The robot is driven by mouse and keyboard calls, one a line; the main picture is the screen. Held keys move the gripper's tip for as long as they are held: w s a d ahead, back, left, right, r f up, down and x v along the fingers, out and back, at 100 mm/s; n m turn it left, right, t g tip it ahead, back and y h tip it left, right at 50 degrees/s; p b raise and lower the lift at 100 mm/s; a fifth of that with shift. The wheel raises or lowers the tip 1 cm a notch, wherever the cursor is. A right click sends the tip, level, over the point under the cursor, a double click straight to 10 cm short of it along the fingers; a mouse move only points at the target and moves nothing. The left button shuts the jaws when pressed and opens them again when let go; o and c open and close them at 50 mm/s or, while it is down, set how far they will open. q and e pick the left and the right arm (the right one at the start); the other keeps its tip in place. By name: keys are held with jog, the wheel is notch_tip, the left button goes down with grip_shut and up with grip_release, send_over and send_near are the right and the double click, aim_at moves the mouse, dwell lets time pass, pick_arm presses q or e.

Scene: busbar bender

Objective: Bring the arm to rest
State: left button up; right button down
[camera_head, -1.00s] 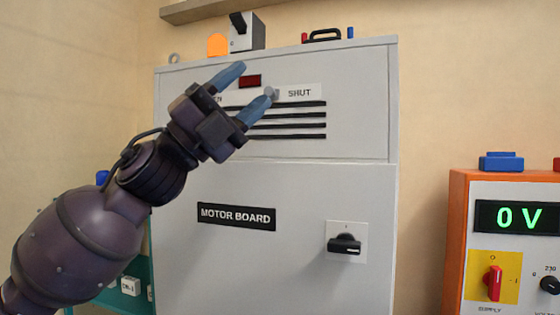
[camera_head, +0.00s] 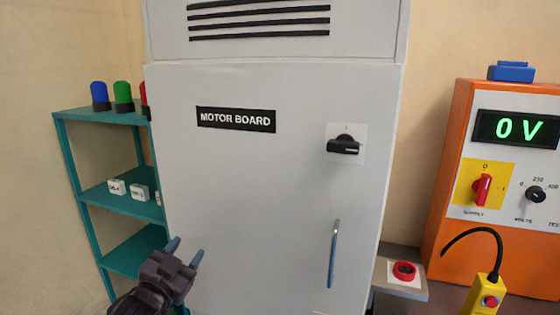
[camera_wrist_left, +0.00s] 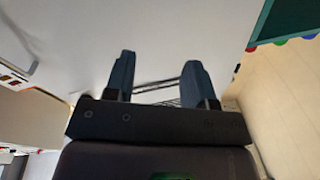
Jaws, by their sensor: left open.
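My left gripper (camera_head: 186,252) is low in the head view, in front of the lower left part of the grey cabinet (camera_head: 240,170) labelled MOTOR BOARD. Its two blue fingers are apart and nothing shows between them. In the left wrist view the open fingers (camera_wrist_left: 154,80) point toward a pale surface with dark lines. Most of the left arm is below the head view's edge. My right gripper is in neither view.
The cabinet has a black rotary handle (camera_head: 344,146) and a blue door handle (camera_head: 333,254). A teal shelf (camera_head: 100,190) stands at left. An orange test unit (camera_head: 448,215) reads 0 V at right. A red button (camera_head: 404,270) and a yellow pendant (camera_head: 486,292) are lower right.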

pick_arm(q)
jog(key=s+a+f+n+g+y, duration=0.2)
jog(key=s+a+f+n+g, duration=0.1)
jog(key=s+f, duration=1.1)
jog(key=s+a+f+n+g+y, duration=0.3)
jog(key=s+a+f+g, duration=0.1)
jog(key=s+f, duration=1)
notch_tip(320, 180, down, 2)
jog(key=shift+s+a+f+n, duration=0.1)
jog(key=shift+s+a+n, duration=0.2)
jog(key=shift+s, duration=0.1)
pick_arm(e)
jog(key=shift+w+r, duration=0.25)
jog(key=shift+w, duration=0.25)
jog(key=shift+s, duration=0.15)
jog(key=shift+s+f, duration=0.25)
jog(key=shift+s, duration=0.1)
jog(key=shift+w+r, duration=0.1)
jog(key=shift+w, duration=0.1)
